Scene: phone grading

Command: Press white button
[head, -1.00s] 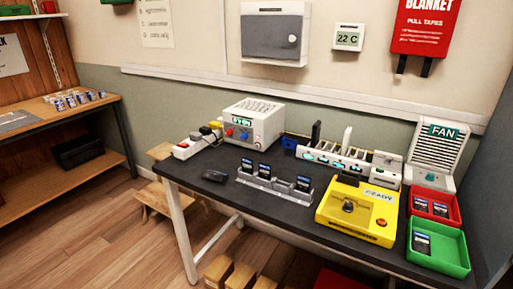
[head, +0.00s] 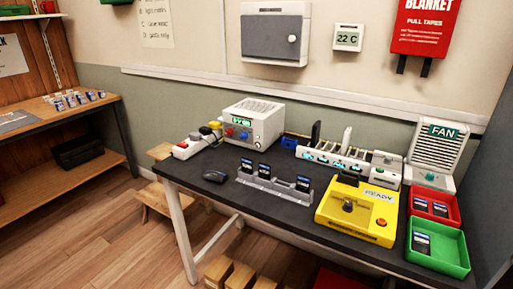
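A white box device (head: 252,124) with a lit green display stands at the back of the dark table. Its front has a red knob (head: 229,132), a blue knob (head: 244,135) and a small pale round part (head: 257,139). I cannot tell for sure whether that pale part is a white button. The white fan unit (head: 436,152) has a green button (head: 431,176). Neither of my grippers is in view.
A clear rack (head: 273,187) holds several phones, with a dark object (head: 215,176) left of it. A white slotted rack (head: 338,160) stands behind. Red (head: 460,213) and green (head: 463,257) trays hold phones at right. A power strip (head: 190,147) lies at left. The table's front left is bare.

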